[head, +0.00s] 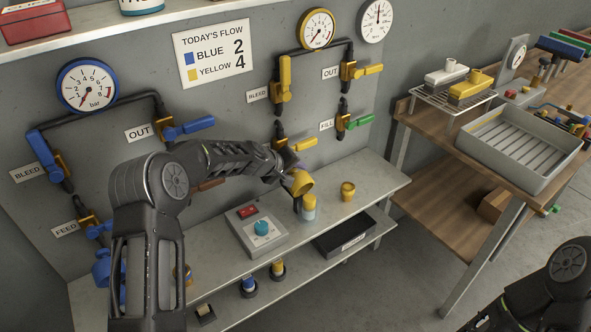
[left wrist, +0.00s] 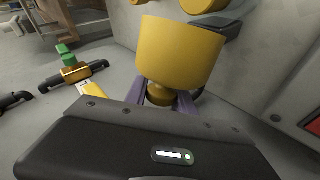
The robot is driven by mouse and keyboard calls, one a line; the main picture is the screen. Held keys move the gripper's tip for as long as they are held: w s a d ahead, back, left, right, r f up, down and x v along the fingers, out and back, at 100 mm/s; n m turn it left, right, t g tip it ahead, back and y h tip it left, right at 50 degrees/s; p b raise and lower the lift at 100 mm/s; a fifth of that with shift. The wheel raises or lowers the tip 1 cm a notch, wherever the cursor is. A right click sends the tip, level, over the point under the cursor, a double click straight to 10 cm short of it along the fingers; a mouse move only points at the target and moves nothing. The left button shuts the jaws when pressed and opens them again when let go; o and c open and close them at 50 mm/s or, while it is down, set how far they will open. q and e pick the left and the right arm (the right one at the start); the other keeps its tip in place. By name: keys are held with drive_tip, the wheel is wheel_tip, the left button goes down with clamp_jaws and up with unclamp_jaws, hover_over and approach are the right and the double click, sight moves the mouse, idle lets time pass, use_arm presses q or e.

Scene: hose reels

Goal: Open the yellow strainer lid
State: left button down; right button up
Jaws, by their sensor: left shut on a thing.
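My left gripper (head: 288,171) reaches over the shelf from the left and is shut on a yellow cup-shaped lid (head: 300,182). The left wrist view shows the lid (left wrist: 180,50) up close, with its narrow knob between the purple fingertips of my left gripper (left wrist: 165,100). In the head view the lid is tilted over a small pale jar with a blue base (head: 308,208); whether they touch, I cannot tell. A second small yellow cup-shaped piece (head: 347,191) stands on the shelf to the right. My right gripper is out of view.
A control box (head: 255,231) with a teal knob sits on the shelf left of the jar. A black tray (head: 345,235) is below. Yellow and green valve handles (head: 304,144) jut from the wall behind. A grey crate (head: 525,150) stands on the right bench.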

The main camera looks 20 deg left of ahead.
sight(297, 180)
use_arm(q)
drive_tip(key=c, duration=1.1)
unclamp_jaws()
drive_tip(key=b+v, duration=0.1)
drive_tip(key=v, duration=0.6)
drive_tip(key=shift+s+r+b, duration=0.2)
drive_tip(key=shift+r+b, duration=0.05)
drive_tip(key=shift+b, duration=0.05)
drive_tip(key=shift+a, duration=0.15)
